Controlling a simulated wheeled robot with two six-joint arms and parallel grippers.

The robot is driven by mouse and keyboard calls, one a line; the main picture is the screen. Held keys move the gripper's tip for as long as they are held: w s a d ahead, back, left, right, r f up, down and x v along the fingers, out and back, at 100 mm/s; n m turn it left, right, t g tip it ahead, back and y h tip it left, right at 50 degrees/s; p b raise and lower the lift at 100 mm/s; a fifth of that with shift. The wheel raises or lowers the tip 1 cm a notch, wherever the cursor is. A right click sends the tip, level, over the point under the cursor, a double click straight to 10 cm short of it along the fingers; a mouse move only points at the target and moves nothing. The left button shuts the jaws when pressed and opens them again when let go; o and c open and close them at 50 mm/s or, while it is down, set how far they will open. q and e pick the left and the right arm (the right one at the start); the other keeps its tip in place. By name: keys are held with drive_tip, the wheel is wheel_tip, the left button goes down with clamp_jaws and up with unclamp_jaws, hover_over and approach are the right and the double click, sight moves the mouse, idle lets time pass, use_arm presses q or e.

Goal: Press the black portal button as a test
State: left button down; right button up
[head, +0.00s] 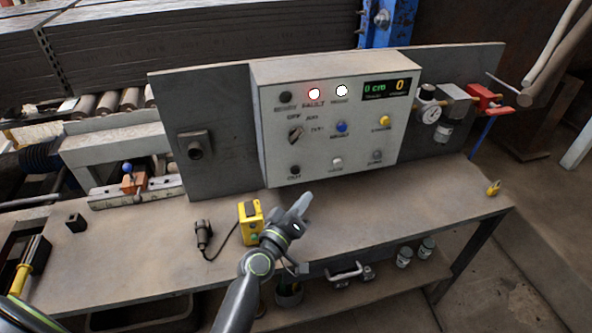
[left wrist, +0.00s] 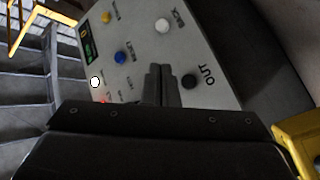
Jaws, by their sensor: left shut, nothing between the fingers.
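The grey control box (head: 335,130) stands upright at the back of the bench. A black button (head: 295,170) sits at its lower left; in the left wrist view the black button (left wrist: 189,81) is labelled OUT. Another dark round part (head: 285,97) is at the upper left of the box; its label is too small to read. My left gripper (head: 303,202) is shut and empty, in front of and below the box, apart from the black button. In the left wrist view the closed fingers (left wrist: 160,85) point at the panel beside it. My right gripper is out of view.
The box also carries a lit red lamp (head: 314,93), a lit white lamp (head: 342,91), a blue button (head: 341,127) and a display (head: 387,88). A yellow box (head: 250,222) with a cable stands just left of my gripper.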

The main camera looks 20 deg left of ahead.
sight(295, 170)
use_arm(q)
drive_tip(key=w+a, duration=0.3)
drive_tip(key=w, duration=0.2)
drive_tip(key=shift+w+a, duration=0.25)
drive_tip(key=shift+a, duration=0.15)
idle(1.8)
drive_tip(key=shift+w+a, duration=0.2)
drive_tip(key=shift+w, duration=0.15)
drive_tip(key=shift+w+a+b, duration=0.25)
drive_tip(key=shift+w+b, duration=0.1)
drive_tip(key=shift+b, duration=0.05)
idle(0.6)
idle(0.4)
drive_tip(key=shift+s+d, duration=0.5)
drive_tip(key=shift+s, duration=0.2)
